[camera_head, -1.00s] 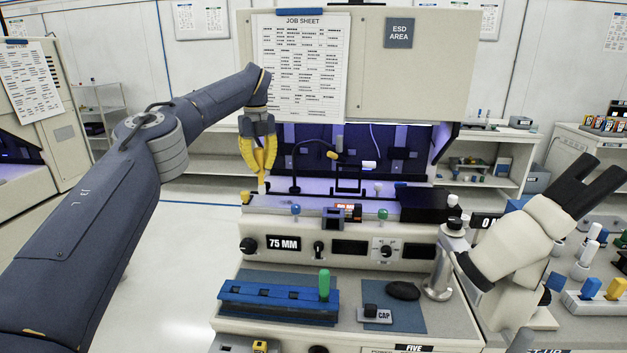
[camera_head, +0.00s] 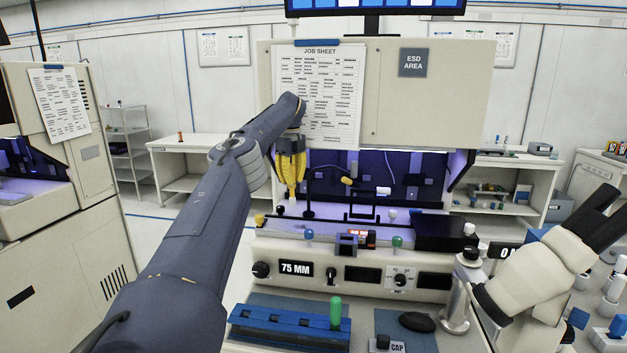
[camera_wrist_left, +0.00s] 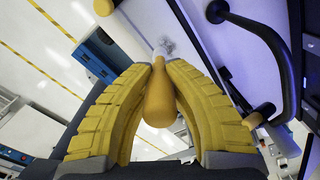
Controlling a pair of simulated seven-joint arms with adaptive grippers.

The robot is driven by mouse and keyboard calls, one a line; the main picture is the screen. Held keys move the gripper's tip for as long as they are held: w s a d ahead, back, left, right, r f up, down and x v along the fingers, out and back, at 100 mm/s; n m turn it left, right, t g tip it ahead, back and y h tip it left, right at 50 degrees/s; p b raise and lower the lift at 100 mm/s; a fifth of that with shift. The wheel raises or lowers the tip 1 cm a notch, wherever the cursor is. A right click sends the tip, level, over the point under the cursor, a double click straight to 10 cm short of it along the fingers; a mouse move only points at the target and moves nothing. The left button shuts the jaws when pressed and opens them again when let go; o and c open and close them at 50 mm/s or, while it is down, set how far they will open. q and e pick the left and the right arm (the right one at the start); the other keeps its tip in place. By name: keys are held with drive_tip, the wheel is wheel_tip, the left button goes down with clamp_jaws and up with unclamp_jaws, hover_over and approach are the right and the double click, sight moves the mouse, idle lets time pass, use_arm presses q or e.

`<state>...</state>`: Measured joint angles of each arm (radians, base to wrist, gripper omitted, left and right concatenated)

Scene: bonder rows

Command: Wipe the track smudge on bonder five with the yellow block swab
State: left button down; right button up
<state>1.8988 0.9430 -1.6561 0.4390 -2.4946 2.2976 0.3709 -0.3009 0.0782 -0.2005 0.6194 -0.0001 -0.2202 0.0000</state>
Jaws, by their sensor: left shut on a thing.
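My left gripper (camera_head: 292,192) has its yellow fingers over the left end of the purple-lit track (camera_head: 345,221) on the bonder in front of me. In the left wrist view the fingers (camera_wrist_left: 160,72) are shut on a yellow swab (camera_wrist_left: 158,100). The swab's pale end points away from the fingers toward the light machine surface. I cannot tell whether this end touches it. The head view hides most of the swab. My right gripper is not in view.
A black bent lamp arm (camera_wrist_left: 250,30) stands close right of the fingers. Knobs and a small dark block (camera_head: 346,244) line the track's front. A microscope (camera_head: 535,262) stands at the right. A blue rack (camera_head: 290,325) with a green-handled tool (camera_head: 336,312) lies in front.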

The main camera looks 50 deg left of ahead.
sight(292, 196)
use_arm(q)
drive_tip(key=shift+w+f, duration=0.1)
drive_tip(key=shift+f, duration=3.75)
drive_tip(key=shift+w+d+f, duration=0.1)
drive_tip(key=shift+d+f, duration=0.1)
drive_tip(key=shift+f, duration=0.05)
drive_tip(key=shift+w+d, duration=1.15)
drive_tip(key=shift+d, duration=0.2)
drive_tip(key=shift+w+d, duration=1.1)
drive_tip(key=shift+d, duration=0.2)
drive_tip(key=shift+s+a, duration=1.15)
drive_tip(key=shift+a, duration=0.25)
drive_tip(key=shift+s+a, duration=1.15)
drive_tip(key=shift+a, duration=0.25)
drive_tip(key=shift+s+a+r, duration=0.15)
drive_tip(key=shift+r, duration=0.05)
wheel_tip(292, 196, up, 3)
drive_tip(key=shift+r, duration=2.35)
